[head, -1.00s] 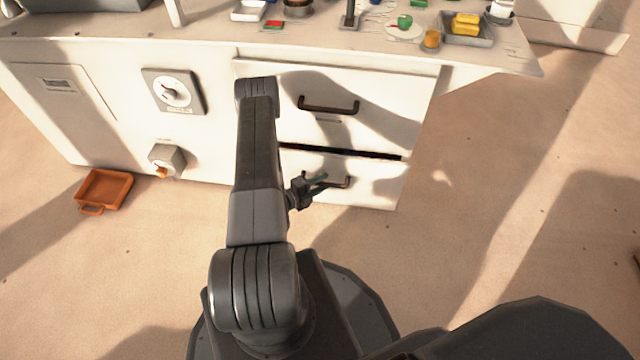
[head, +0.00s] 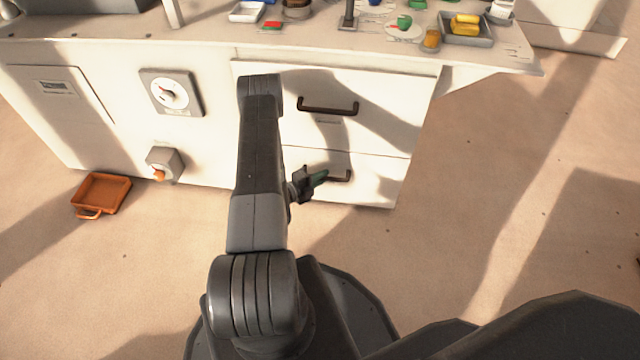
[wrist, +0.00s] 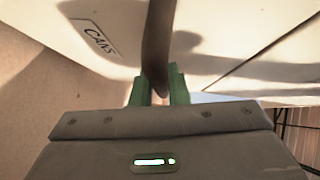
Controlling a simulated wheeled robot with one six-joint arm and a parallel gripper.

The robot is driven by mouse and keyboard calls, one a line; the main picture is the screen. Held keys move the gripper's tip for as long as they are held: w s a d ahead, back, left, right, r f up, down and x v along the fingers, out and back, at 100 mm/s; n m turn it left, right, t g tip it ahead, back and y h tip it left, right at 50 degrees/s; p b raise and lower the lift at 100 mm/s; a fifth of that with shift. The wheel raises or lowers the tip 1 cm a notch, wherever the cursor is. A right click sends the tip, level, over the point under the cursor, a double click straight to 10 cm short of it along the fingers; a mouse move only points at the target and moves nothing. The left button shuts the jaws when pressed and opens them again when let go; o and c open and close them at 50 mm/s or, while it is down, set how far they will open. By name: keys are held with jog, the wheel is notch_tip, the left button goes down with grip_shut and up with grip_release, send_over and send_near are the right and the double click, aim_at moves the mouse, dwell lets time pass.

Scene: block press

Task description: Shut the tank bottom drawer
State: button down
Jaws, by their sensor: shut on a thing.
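The bottom drawer (head: 378,188) is the lower white front of the bench, and only a thin seam shows between it and the upper drawer (head: 385,112). Its front looks level with the one above. My gripper (head: 322,177) is at the dark bar handle (head: 345,177) of the bottom drawer, partly hiding it. In the wrist view, the green fingers of my gripper (wrist: 159,88) are shut on the dark handle (wrist: 158,45), one on each side. A label reading "CANS" (wrist: 94,38) is on the white face beside the handle.
The upper drawer has its own dark handle (head: 328,107). A dial (head: 171,92) and a knob box (head: 164,165) are on the panel at left. An orange tray (head: 101,193) lies on the floor. The floor at right is clear.

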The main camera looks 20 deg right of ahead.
jog(key=c, duration=1.4)
grip_release()
jog(key=shift+w+d, duration=0.15)
jog(key=shift+w, duration=0.15)
jog(key=p+v, duration=0.3)
jog(key=v, duration=1.1)
jog(key=shift+d, duration=0.15)
jog(key=shift+b+x, duration=1.45)
jog(key=shift+x, duration=5.35)
